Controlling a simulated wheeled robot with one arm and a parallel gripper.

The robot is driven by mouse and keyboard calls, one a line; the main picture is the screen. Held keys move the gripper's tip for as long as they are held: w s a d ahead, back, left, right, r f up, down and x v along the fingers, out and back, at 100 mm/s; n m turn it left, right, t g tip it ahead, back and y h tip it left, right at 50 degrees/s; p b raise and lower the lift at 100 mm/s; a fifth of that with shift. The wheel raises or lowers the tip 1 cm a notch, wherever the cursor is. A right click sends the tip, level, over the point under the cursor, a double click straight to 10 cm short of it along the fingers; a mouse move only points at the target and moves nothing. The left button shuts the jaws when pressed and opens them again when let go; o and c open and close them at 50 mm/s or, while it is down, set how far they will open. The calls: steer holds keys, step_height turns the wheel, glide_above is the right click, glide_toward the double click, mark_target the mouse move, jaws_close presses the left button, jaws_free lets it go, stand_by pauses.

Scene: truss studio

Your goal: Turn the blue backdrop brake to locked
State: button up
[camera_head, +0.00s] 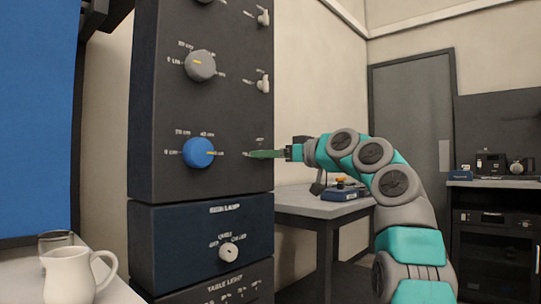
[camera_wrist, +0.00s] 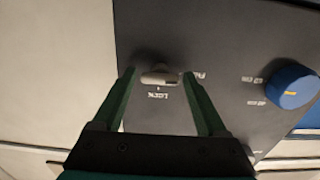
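The blue backdrop's dark control panel (camera_head: 230,110) carries a blue knob (camera_head: 198,152), which also shows at the right in the wrist view (camera_wrist: 291,87). Beside that knob is a small pale lever (camera_wrist: 159,77), seen in the wrist view with a label resembling "LOCK" below it and another to its right. The lever lies roughly crosswise; which label it points to is unclear. My gripper (camera_wrist: 159,74) is open, with one green finger on each side of the lever and small gaps seeming to remain. In the head view my gripper (camera_head: 262,154) hides this lever.
A grey knob (camera_head: 200,65) and two pale levers (camera_head: 263,85) are higher on the panel. A lamp panel (camera_head: 205,245) lies below. A white jug (camera_head: 70,277) stands at lower left, and a grey table (camera_head: 315,207) stands behind my arm.

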steer(key=c, duration=1.1)
steer(key=shift+m, duration=0.5)
steer(key=shift+m+p, duration=0.35)
steer(key=shift+m, duration=0.55)
steer(key=shift+r+m+p, duration=0.1)
steer(key=shift+m+p, duration=6.75)
steer(key=shift+m, duration=0.65)
